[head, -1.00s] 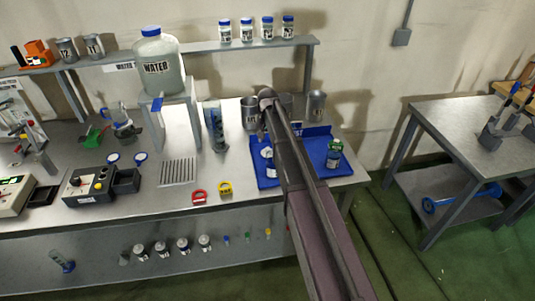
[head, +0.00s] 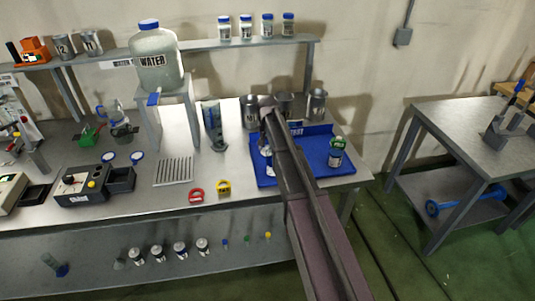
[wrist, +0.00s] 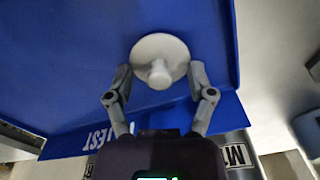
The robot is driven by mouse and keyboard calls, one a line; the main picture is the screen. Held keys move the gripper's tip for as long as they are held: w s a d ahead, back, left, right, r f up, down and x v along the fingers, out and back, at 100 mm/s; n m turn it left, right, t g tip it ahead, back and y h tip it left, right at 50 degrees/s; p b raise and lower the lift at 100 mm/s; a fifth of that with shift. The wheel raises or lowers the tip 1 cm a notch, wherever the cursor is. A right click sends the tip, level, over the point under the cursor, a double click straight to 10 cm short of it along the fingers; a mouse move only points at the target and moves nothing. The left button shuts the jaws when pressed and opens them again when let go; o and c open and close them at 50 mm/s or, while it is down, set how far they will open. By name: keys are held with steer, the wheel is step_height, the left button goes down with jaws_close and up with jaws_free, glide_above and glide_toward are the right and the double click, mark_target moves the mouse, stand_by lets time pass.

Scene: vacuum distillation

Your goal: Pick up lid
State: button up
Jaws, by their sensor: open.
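A round white lid (wrist: 160,60) with a small knob at its centre lies on the blue tray (wrist: 60,50) in the wrist view. My gripper (wrist: 161,74) is open, with one grey finger on each side of the lid's knob. The fingertips are near the lid's rim; I cannot tell whether they touch it. In the head view the blue tray (head: 312,158) sits at the right end of the bench.
A small bottle with a green cap (head: 336,157) stands on the tray's right side. Metal beakers (head: 316,104) stand behind the tray. A red ring (head: 196,195) and a yellow ring (head: 223,188) lie to its left. A large water jug (head: 158,68) stands higher up.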

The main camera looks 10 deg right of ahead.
mark_target(268, 147)
stand_by(0.4)
jaws_close()
steer(key=shift+r, duration=0.2)
step_height(268, 147, up, 10)
steer(key=p, duration=1)
steer(key=shift+f, duration=0.15)
steer(key=shift+s, duration=0.1)
stand_by(0.6)
steer(key=s+r+p, duration=0.6)
steer(key=s, duration=0.5)
steer(key=shift+r, duration=0.15)
steer(key=shift+w, duration=0.1)
